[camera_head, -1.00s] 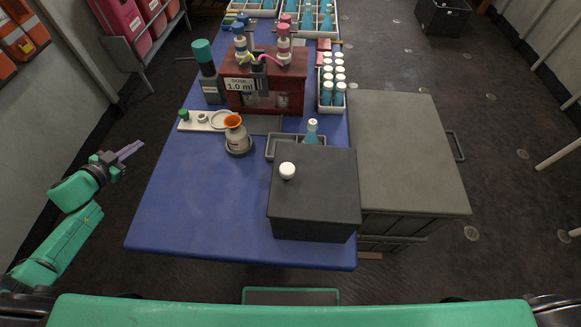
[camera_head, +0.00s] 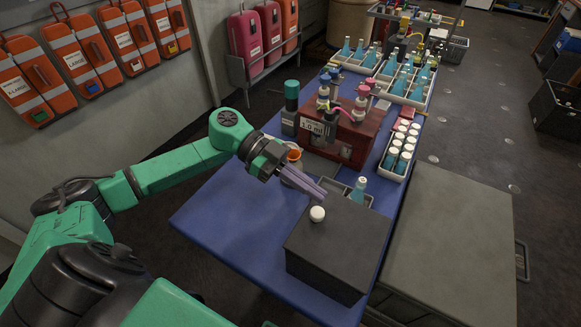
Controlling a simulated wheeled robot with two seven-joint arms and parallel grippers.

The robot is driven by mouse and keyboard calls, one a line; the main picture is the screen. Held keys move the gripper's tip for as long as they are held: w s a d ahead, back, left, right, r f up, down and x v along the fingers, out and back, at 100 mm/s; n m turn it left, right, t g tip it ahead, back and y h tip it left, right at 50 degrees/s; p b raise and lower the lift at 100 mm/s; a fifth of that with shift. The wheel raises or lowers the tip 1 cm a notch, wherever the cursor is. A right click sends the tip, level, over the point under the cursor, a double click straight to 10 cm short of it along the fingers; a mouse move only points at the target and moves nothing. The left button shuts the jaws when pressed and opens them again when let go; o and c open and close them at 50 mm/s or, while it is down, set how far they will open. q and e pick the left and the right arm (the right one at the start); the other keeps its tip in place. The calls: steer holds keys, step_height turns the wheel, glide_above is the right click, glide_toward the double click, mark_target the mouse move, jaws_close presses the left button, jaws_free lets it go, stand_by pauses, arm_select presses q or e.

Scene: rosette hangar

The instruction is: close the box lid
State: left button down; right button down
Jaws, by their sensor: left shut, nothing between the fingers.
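The dark grey box (camera_head: 335,258) stands at the near right end of the blue table. Its flat top (camera_head: 345,228) shows as a closed surface, and a white round knob or cap (camera_head: 317,214) sits near the top's left edge. I cannot tell from here whether the top is a lid fully seated. My left gripper (camera_head: 318,192) is shut and empty. Its fingers point right and reach the far left edge of the box, just beyond the white knob; whether they touch it I cannot tell. My right gripper is not in view.
Beyond the box, a grey tray (camera_head: 337,187) holds a blue bottle (camera_head: 358,189). An orange-topped jar (camera_head: 293,156) is partly hidden behind my left gripper. The red dosing station (camera_head: 352,135) stands farther back. A grey-green cabinet (camera_head: 455,245) adjoins the table's right side. The table's left part is clear.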

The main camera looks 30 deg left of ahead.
arm_select(q)
glide_above(309, 215)
steer(key=f, duration=0.4)
steer(key=shift+a, duration=0.2)
steer(key=shift+d+f, duration=0.1)
